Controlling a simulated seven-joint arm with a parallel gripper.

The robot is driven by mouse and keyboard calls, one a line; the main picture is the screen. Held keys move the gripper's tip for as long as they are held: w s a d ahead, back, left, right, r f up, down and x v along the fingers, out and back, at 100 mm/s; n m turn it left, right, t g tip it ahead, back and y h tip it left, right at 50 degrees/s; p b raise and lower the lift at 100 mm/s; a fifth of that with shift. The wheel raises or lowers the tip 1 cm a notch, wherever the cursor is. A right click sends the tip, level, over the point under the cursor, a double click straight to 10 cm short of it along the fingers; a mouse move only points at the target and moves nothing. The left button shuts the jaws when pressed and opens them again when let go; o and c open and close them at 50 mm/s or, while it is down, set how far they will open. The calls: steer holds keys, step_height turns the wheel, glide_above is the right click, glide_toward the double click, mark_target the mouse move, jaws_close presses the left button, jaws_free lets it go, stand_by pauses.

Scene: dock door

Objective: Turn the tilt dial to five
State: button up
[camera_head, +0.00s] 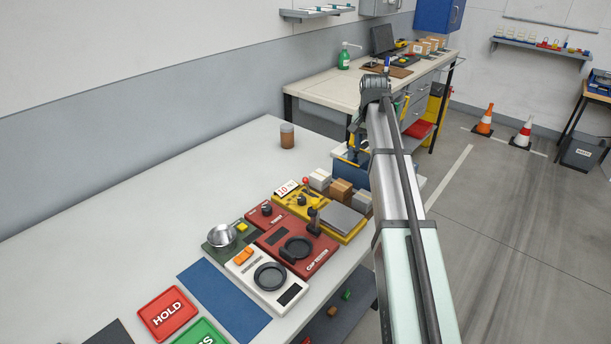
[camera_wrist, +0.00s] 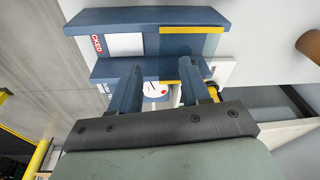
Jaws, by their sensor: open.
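My gripper (camera_wrist: 158,72) is open, its two blue-grey fingers apart over a blue device (camera_wrist: 140,20) with a yellow stripe and red lettering. Between the fingers shows a white dial face (camera_wrist: 156,90) with a dark pointer line and a red mark; its numbers are too small to read. I cannot tell whether this is the tilt dial, or whether the fingers touch anything. In the head view the blue device (camera_head: 349,172) stands at the table's far right end, partly hidden behind my arm, with my gripper (camera_head: 353,152) just above it.
Boxes (camera_head: 341,189), a yellow unit with knobs (camera_head: 295,198), a red cap tester (camera_head: 295,248) and a white unit (camera_head: 266,277) crowd the table's right side. A brown jar (camera_head: 287,136) stands behind. The table's left side (camera_head: 130,220) is mostly clear.

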step_height(320, 180, up, 6)
steer(key=n+g, duration=0.2)
glide_above(307, 185)
steer(key=shift+y, duration=0.3)
steer(key=f, duration=1.3)
steer(key=shift+w+a+f, duration=0.2)
steer(key=shift+w+f, duration=0.1)
steer(key=shift+w, duration=0.05)
jaws_close()
